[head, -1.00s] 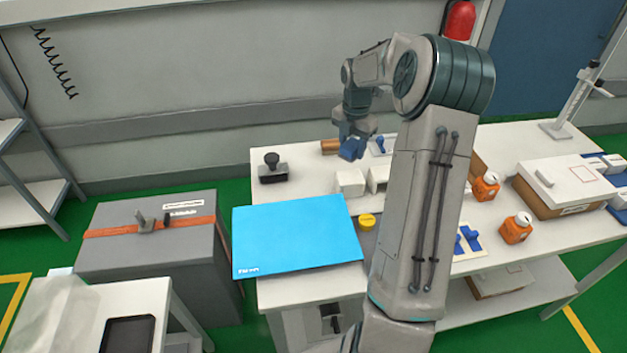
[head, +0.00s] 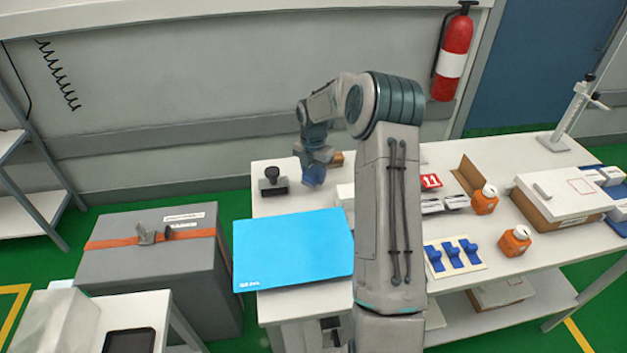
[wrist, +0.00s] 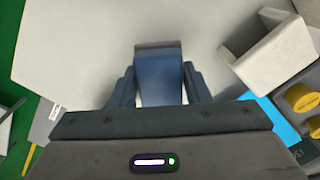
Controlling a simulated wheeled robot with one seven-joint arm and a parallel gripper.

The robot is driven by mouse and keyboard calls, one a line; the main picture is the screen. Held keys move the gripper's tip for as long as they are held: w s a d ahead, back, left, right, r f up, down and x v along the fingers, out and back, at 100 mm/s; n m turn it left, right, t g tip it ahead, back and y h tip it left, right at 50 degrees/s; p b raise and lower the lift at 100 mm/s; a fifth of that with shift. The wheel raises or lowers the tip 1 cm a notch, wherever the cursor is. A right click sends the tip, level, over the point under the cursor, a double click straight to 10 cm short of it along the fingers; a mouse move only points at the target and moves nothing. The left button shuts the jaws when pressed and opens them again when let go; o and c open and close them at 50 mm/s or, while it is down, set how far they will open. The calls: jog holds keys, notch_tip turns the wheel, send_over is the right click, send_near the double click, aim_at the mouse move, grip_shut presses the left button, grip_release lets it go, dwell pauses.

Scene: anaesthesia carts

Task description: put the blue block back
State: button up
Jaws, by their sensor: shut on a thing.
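The blue block (wrist: 159,78) is between the fingers of my gripper (wrist: 160,90) in the wrist view, with a finger against each side. In the head view the blue block (head: 314,174) hangs at the end of my arm, over the back left part of the white table (head: 295,202). My gripper (head: 316,160) is shut on it and points down. Bare white table shows beneath it in the wrist view. The gap between block and table cannot be judged exactly.
A black-handled stamp (head: 273,182) stands left of my gripper. A blue sheet (head: 293,250) lies at the table's front left. A white open holder (wrist: 265,48) and yellow knobs (wrist: 300,98) are at right in the wrist view. Orange bottles (head: 515,241) stand farther right.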

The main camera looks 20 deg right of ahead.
aim_at(313, 181)
jog(key=shift+f, duration=1.6)
jog(key=shift+f, duration=0.1)
jog(key=shift+f, duration=0.15)
jog(key=o, duration=1)
jog(key=shift+c, duration=0.2)
